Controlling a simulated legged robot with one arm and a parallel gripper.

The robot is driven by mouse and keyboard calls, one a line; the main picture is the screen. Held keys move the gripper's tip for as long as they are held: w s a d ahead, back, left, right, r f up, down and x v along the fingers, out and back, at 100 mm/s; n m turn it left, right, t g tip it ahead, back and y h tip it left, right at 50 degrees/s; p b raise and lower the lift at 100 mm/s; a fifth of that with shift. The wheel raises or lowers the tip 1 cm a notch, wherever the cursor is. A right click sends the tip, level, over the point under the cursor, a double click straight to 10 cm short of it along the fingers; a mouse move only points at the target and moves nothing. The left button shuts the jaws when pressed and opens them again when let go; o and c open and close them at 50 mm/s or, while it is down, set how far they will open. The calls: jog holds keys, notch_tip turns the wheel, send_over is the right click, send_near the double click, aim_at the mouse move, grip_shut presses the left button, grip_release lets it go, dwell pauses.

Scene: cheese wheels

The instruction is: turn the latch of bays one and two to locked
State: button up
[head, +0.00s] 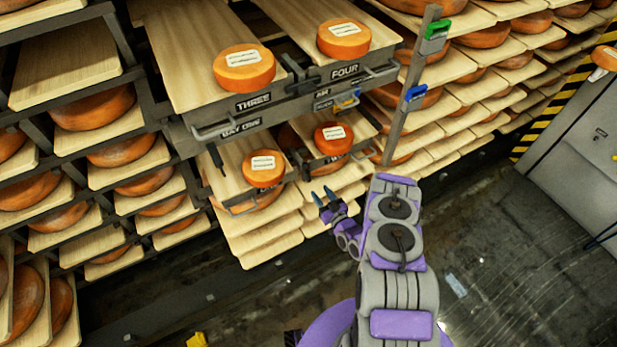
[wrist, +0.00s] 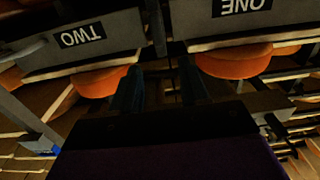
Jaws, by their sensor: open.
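My gripper (head: 322,198) is open and empty, just in front of the lower pair of bays, below the bay two drawer. In the wrist view my gripper (wrist: 160,88) has its two dark fingers apart, with the drawer front labelled TWO (wrist: 82,38) at left and the one labelled ONE (wrist: 241,8) at right, both upside down. The head view shows a BAY ONE plate (head: 240,127) on the frame. A small blue and yellow piece (head: 347,99) sits near the small plates under FOUR; I cannot tell whether it is a latch, nor any latch's position.
A grey post (head: 403,98) at right carries a green block (head: 435,36) and a blue block (head: 414,95). Upper drawers THREE (head: 254,101) and FOUR (head: 344,70) jut out above, with cheese wheels on boards. Racks of cheese surround the bays. Dark floor (head: 480,250) lies open at right.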

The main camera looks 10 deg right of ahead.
aim_at(309, 176)
jog(key=b+x, duration=0.1)
jog(key=x, duration=0.9)
jog(key=shift+b, duration=0.4)
jog(key=shift+c, duration=0.3)
grip_shut()
